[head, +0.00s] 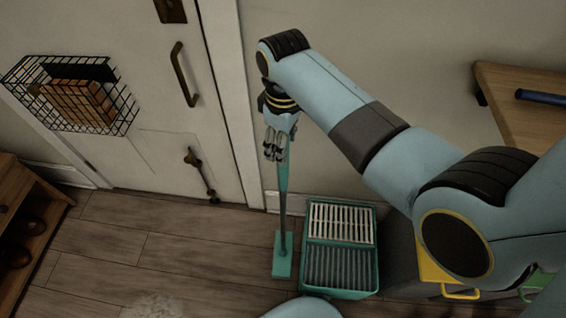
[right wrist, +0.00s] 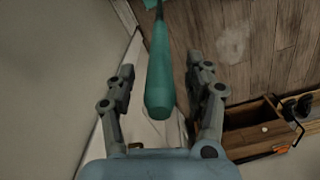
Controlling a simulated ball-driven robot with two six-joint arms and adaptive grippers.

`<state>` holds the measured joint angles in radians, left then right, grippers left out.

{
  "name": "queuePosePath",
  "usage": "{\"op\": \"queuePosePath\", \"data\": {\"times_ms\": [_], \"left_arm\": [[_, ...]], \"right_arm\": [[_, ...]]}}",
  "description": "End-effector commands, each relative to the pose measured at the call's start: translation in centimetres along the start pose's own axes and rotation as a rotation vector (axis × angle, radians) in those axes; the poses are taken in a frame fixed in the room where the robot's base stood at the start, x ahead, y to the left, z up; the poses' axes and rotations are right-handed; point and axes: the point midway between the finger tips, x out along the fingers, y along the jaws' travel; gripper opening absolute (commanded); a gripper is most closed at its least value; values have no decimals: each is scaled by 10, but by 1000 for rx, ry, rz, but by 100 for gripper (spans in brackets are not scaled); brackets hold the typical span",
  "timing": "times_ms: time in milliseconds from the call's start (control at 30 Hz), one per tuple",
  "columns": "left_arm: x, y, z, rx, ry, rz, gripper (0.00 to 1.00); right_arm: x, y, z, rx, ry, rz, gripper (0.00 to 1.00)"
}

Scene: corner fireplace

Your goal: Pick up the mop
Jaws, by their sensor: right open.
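The mop (head: 283,205) stands upright near the wall in the head view, with a thin handle and a flat teal head on the floor. Its thick teal handle end (right wrist: 160,85) shows in the right wrist view, between the two fingers. My right gripper (head: 275,152) is at the top of the handle, pointing down. Its fingers are open, one on each side of the handle, with visible gaps in the right wrist view (right wrist: 165,74). My left gripper is not in view.
A green bucket (head: 375,262) with slatted inserts stands right of the mop head. The white door (head: 150,110) has a wire basket (head: 72,95) and handle. A wooden shelf (head: 515,95) is at right, a shoe cabinet (head: 25,215) at left. Floor left of the mop is clear.

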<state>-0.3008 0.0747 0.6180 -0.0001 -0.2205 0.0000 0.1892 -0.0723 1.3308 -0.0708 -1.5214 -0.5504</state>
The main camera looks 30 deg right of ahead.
Motion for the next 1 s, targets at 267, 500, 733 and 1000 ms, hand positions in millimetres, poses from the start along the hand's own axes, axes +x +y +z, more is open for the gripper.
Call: {"op": "queuePosePath", "data": {"times_ms": [267, 500, 733, 1000], "left_arm": [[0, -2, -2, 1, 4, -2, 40], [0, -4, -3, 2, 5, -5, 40], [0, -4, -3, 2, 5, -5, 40], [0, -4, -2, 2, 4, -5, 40]], "right_arm": [[27, 0, -2, 1, 1, 1, 53], [27, 0, -2, 1, 1, 1, 45], [27, 0, -2, 1, 1, 1, 15], [27, 0, -2, 1, 1, 1, 0]]}}
